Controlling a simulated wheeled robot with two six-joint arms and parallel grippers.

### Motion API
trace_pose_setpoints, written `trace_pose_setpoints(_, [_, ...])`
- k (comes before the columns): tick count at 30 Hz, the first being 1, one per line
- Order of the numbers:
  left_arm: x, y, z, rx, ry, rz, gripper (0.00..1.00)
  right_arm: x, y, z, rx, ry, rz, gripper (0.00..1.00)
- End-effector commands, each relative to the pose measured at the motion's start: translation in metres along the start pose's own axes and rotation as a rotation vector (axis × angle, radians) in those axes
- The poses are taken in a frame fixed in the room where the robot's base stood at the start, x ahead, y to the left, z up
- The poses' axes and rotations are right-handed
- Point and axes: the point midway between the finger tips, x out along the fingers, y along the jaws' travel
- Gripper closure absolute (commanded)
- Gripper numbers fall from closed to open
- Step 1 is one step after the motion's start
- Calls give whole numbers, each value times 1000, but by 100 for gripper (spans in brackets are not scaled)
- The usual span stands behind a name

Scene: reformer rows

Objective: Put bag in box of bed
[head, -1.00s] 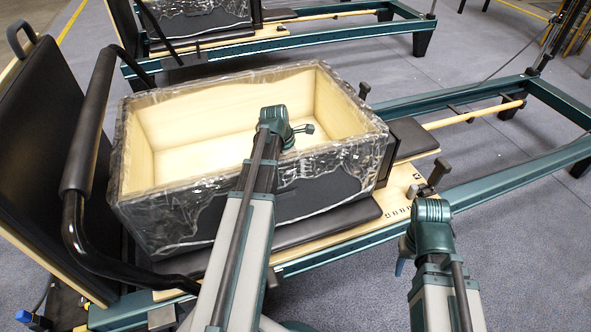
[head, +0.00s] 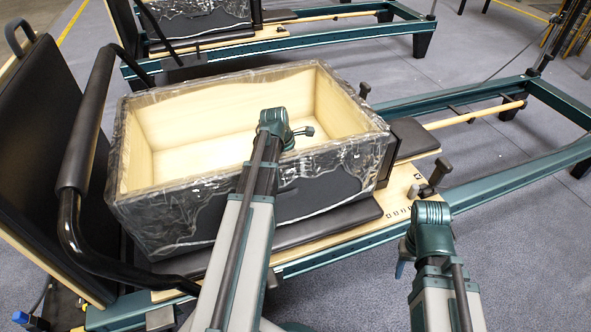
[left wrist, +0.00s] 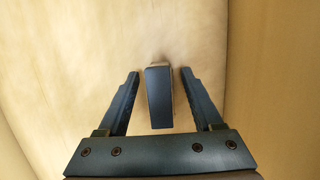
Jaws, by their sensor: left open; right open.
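The box (head: 130,178) of the bed is an open wooden box wrapped in clear plastic, set on the reformer bed (head: 330,222). My left arm reaches over its near wall. My left gripper (left wrist: 156,82) is open inside the box, over pale wood; in the head view it is mostly hidden behind its wrist. A small dark, flat-faced thing (left wrist: 159,97) shows between its fingers, apart from both. I cannot tell whether it is the bag; no other bag shows. My right gripper (head: 402,268) is outside the box at the lower right, its fingers mostly hidden by its arm.
A black padded board (head: 45,160) and a curved black bar (head: 85,130) stand at the box's left. Teal rails (head: 530,168) run off to the right. Another reformer (head: 310,40) stands behind. Grey floor (head: 525,250) is clear at the right.

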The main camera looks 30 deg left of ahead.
Motion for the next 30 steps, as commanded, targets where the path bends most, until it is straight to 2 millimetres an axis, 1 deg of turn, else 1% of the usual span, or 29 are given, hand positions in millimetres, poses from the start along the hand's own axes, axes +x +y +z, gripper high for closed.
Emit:
trace_pose_setpoints(5, [-3,0,1,0,0,0,33,-3,0,0,0,0,0,50])
trace_pose_setpoints(11, [-16,0,4,0,0,0,33,-17,2,1,3,-1,2,50])
trace_pose_setpoints(17, [-43,0,5,-1,0,0,33,-42,5,3,7,-2,3,50])
trace_pose_setpoints(30, [-112,0,5,-1,0,0,33,-109,10,7,11,-3,-7,50])
